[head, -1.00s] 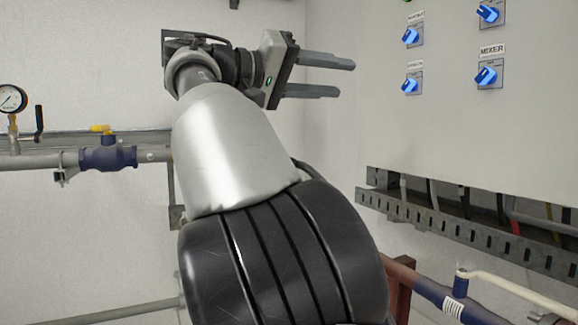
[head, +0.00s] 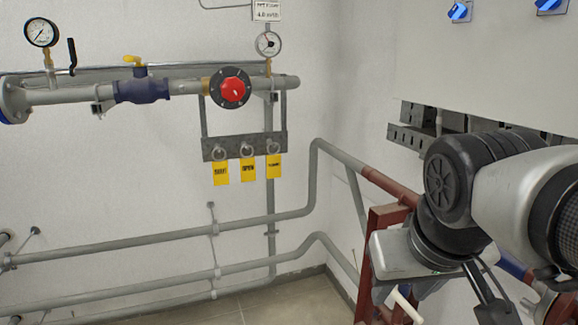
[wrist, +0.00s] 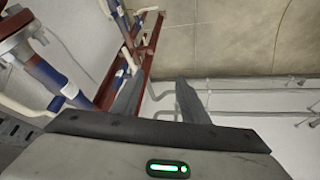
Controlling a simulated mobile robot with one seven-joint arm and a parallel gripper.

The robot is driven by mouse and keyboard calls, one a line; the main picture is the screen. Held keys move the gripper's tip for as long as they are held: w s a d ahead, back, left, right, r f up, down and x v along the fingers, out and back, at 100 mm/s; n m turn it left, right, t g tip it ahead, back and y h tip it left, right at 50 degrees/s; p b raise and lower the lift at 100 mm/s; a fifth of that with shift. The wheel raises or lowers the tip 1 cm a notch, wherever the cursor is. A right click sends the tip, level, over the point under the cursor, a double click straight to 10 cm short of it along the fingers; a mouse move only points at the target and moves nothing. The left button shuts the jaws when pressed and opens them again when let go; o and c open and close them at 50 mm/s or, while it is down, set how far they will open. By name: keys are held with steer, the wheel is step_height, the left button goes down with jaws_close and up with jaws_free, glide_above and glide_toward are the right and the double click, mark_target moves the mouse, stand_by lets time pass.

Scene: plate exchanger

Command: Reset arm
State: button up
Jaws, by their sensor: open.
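My gripper (head: 405,290) is at the lower right in the head view, below my folded arm, and points downward. Its fingers are partly hidden there. In the wrist view my gripper (wrist: 157,100) shows two grey fingers spread apart with nothing between them. The floor, wall and pipes lie beyond the fingertips. I see no object held.
A red-brown frame (head: 384,225) stands close beside my gripper. A cabinet (head: 480,60) with blue knobs is above my arm. A red valve handle (head: 234,90), pressure gauge (head: 41,32) and yellow tags (head: 248,170) are on the back wall. Floor (head: 285,302) at centre is clear.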

steer(key=s+a+f, duration=0.2)
steer(key=s+f, duration=0.2)
step_height(320, 180, up, 21)
steer(key=p, duration=2)
steer(key=shift+w+f+y+p, duration=0.2)
steer(key=shift+w+y+p, duration=0.1)
steer(key=shift+p, duration=0.1)
